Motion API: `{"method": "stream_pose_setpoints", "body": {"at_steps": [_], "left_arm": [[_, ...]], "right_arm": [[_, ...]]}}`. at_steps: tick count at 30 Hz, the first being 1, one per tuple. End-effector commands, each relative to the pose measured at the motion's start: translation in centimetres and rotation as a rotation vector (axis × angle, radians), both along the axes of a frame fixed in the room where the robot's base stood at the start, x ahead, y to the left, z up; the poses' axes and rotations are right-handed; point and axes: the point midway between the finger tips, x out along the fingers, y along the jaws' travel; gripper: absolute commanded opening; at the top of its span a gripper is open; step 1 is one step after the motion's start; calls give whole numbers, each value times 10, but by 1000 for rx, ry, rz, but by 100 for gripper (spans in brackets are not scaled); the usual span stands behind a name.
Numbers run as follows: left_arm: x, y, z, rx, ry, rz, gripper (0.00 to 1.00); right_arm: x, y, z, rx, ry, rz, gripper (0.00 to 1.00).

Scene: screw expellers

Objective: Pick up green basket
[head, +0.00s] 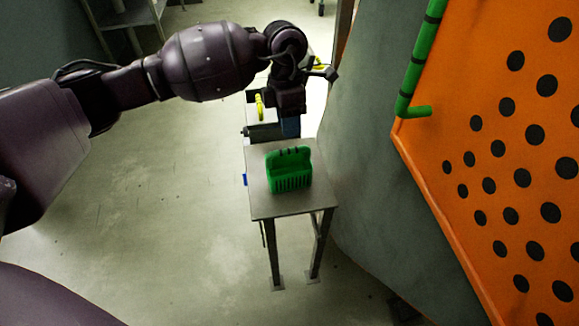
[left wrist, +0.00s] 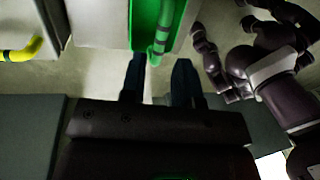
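The green basket (head: 290,181) stands upright on a small metal table (head: 285,205) in the head view. It has a slotted front and a higher back with notches along its top. My left gripper (head: 290,126) hangs just behind and above the basket's back, and I cannot tell whether it touches it. In the left wrist view the two dark fingers of my left gripper (left wrist: 160,75) stand apart with nothing clear between them. The basket cannot be made out for sure in that view. My right gripper is not in clear view.
An orange panel with dark holes (head: 505,150) and a green pipe (head: 418,65) stand at the right. A grey curved wall (head: 390,190) rises close to the table's right side. A yellow pipe (left wrist: 22,50) shows in the left wrist view. The floor left of the table is clear.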

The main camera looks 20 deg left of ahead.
Motion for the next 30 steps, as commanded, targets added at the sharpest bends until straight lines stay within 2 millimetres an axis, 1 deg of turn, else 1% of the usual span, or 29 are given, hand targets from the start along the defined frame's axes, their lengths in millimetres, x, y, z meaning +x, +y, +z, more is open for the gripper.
{"method": "stream_pose_setpoints", "body": {"at_steps": [1,6,10,14,17,22,25,30], "left_arm": [[-2,-1,-14,0,9,0,29],[-6,-5,-38,-2,10,0,29],[-7,-6,-44,-3,5,1,29],[-8,-7,-52,-4,5,0,29],[-11,-10,-66,-4,11,0,29],[-15,-14,-90,-4,12,-1,29],[-15,-14,-94,-4,6,0,29],[-15,-14,-91,-3,1,0,29]], "right_arm": [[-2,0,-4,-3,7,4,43],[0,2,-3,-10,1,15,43],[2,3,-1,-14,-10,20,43],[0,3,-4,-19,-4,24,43],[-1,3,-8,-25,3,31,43],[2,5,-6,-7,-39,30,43],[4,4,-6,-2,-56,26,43],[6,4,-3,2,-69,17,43]]}}
